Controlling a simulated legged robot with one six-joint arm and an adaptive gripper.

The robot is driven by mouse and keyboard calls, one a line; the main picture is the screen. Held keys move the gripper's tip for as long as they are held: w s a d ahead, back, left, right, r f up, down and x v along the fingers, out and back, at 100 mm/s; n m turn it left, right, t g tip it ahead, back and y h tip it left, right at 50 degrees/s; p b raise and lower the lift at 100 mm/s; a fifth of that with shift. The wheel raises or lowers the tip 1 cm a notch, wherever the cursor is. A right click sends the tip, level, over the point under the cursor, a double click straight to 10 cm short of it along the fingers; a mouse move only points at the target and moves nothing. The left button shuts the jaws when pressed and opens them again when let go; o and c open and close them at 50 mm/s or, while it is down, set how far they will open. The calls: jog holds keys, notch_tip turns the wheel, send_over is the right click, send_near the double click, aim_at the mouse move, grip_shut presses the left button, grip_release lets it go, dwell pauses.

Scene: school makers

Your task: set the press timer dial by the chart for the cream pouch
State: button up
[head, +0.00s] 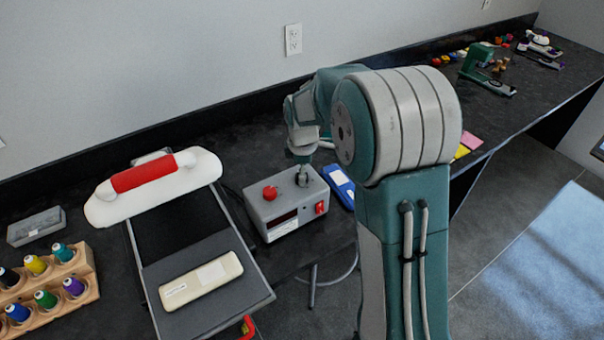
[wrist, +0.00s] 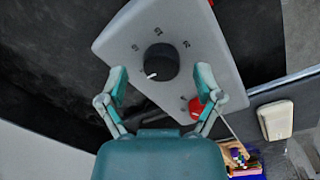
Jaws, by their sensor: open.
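In the head view the grey timer box (head: 283,222) stands on the dark bench, with a red button, a dark display and a red switch. Its black dial (wrist: 160,62) shows clearly in the wrist view, with a white pointer mark toward the lower left and small printed marks around it, too small to read. My gripper (wrist: 162,76) is open, its two fingers spread either side of the dial, with visible gaps. In the head view my gripper (head: 303,172) is over the dial. The cream pouch (head: 201,280) lies on the press's lower plate. I cannot make out a chart.
The heat press has a white top with a red handle (head: 145,176), left of the box. A blue pouch (head: 340,186) lies right of the box. A wooden spool rack (head: 75,290) and grey case (head: 36,226) are at left. Yellow and pink notes (head: 472,141) lie beyond my arm.

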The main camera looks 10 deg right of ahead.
jog(key=shift+f, duration=0.6)
jog(key=shift+a, duration=0.3)
jog(key=c, duration=1.2)
jog(key=shift+o, duration=0.2)
jog(key=shift+d, duration=0.1)
